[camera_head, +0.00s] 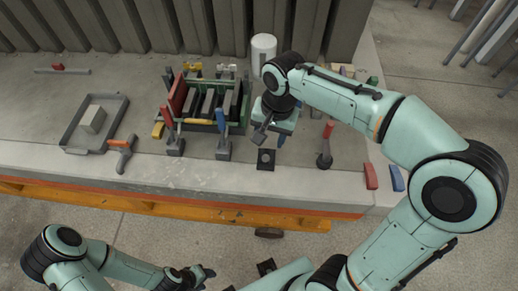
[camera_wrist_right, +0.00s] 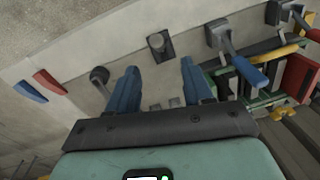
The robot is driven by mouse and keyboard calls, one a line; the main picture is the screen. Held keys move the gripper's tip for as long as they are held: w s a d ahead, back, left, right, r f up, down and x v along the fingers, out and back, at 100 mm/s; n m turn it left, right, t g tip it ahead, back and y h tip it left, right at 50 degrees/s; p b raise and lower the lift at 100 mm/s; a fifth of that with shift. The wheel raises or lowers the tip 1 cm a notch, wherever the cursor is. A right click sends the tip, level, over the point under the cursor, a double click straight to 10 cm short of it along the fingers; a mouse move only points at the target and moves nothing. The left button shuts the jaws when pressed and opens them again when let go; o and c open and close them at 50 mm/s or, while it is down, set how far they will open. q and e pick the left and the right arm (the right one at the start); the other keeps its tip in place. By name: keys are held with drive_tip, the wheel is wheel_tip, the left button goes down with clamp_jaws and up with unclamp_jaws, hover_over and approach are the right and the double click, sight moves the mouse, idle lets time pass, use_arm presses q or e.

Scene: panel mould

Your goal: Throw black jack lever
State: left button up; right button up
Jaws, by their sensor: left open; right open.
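A small black block with a round grey piece on top (camera_head: 265,158) stands near the slab's front edge; it also shows in the right wrist view (camera_wrist_right: 160,45), beyond my fingertips. I cannot tell whether it is the black jack lever. My right gripper (camera_wrist_right: 159,75) is open, its blue fingers apart with nothing between them. In the head view the right hand hangs over the slab just behind the block and hides part of that area. My left gripper (camera_head: 196,277) is open and empty, low in front of the slab, away from the levers.
A blue-handled lever (camera_head: 221,122) and a red-handled lever (camera_head: 327,133) flank the block. An orange-handled tool (camera_head: 122,144) and a grey tray (camera_head: 76,142) lie left. A green-framed mould (camera_head: 200,127) stands behind. A white cylinder (camera_head: 263,48) stands farther back. Red (camera_head: 371,175) and blue (camera_head: 397,178) wedges lie right.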

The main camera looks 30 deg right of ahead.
hover_over(265, 161)
drive_tip(key=d, duration=0.1)
wheel_tip(265, 161, down, 5)
drive_tip(key=shift+w+d+r+b, duration=0.1)
drive_tip(key=shift+w+b, duration=0.05)
drive_tip(key=shift+b, duration=0.15)
drive_tip(key=f, duration=0.5)
drive_tip(key=w+f, duration=0.1)
drive_tip(key=f, duration=0.2)
drive_tip(key=shift+a+b, duration=0.25)
drive_tip(key=shift+b, duration=0.1)
use_arm(q)
drive_tip(key=shift+s+f, duration=0.8)
drive_tip(key=shift+f, duration=0.05)
use_arm(e)
clamp_jaws()
